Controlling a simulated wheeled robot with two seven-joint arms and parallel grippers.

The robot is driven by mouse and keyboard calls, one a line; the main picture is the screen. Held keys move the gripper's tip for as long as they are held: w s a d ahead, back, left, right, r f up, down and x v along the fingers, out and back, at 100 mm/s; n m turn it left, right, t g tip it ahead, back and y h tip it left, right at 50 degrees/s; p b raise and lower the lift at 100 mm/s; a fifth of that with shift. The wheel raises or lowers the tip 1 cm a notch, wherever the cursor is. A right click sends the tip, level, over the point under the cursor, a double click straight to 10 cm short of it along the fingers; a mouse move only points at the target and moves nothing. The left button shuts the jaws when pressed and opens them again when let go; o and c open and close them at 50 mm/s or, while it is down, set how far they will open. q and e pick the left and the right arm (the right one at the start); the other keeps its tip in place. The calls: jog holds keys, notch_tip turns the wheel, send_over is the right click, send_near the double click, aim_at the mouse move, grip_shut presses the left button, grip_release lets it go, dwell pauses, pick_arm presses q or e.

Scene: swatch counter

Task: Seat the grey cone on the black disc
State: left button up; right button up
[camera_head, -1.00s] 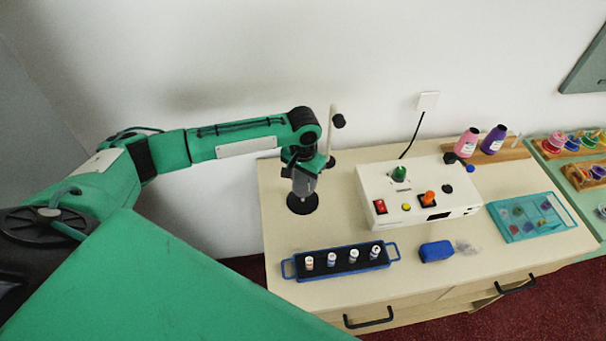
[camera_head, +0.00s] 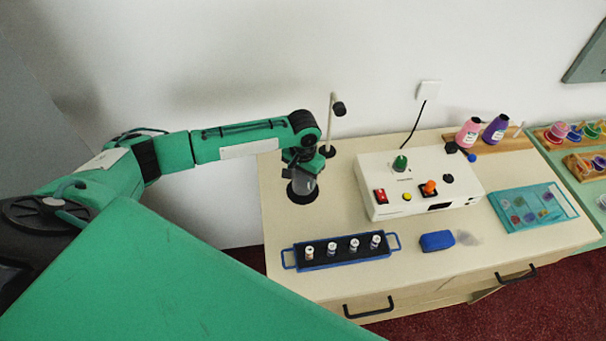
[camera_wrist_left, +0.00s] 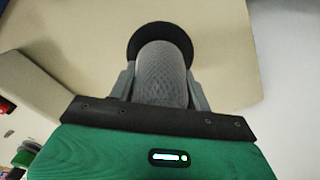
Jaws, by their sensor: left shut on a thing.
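The grey cone (camera_head: 304,184) is in my left gripper (camera_head: 302,176), low over the black disc (camera_head: 302,197) at the left of the counter. In the left wrist view the textured grey cone (camera_wrist_left: 161,75) lies between the two fingers of my left gripper (camera_wrist_left: 160,88), which is shut on it. The black disc (camera_wrist_left: 138,36) shows behind the cone's far end, partly hidden by it. I cannot tell whether the cone touches the disc. My right gripper is not in view.
A white box (camera_head: 377,169) with knobs and a red switch stands right of the disc. A thin lamp post (camera_head: 331,122) rises just behind.

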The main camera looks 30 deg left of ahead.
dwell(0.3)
pick_arm(q)
jog(key=o, duration=1.1)
jog(key=shift+r, duration=0.25)
notch_tip(320, 180, up, 13)
jog(key=b, duration=0.3)
jog(key=shift+r, duration=0.15)
